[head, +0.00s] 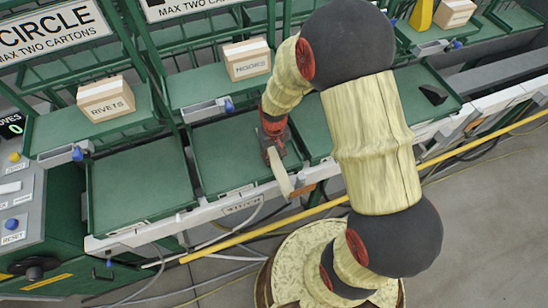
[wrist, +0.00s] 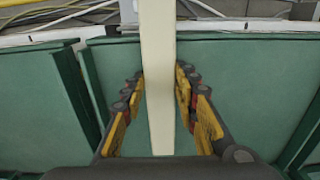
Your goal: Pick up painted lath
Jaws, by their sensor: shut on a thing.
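The painted lath (wrist: 158,60) is a long, flat, cream-coloured strip. In the wrist view it runs from the top edge down the middle, between the two fingers of my gripper (wrist: 160,88). My gripper is shut on it. In the head view the lath (head: 281,178) sticks out from my red and dark gripper (head: 272,145) toward the front edge of the bench, over a green tray (head: 215,160). Its other end is hidden by my gripper. I cannot tell whether it touches the tray.
Cartons marked RIVETS (head: 106,100) and NOOKS (head: 247,60) stand on green shelves behind. The left tray (head: 140,185) is empty. A dark wedge (head: 433,94) lies in the right tray. A control panel (head: 20,200) is at far left. A yellow rail (head: 260,231) runs along the front.

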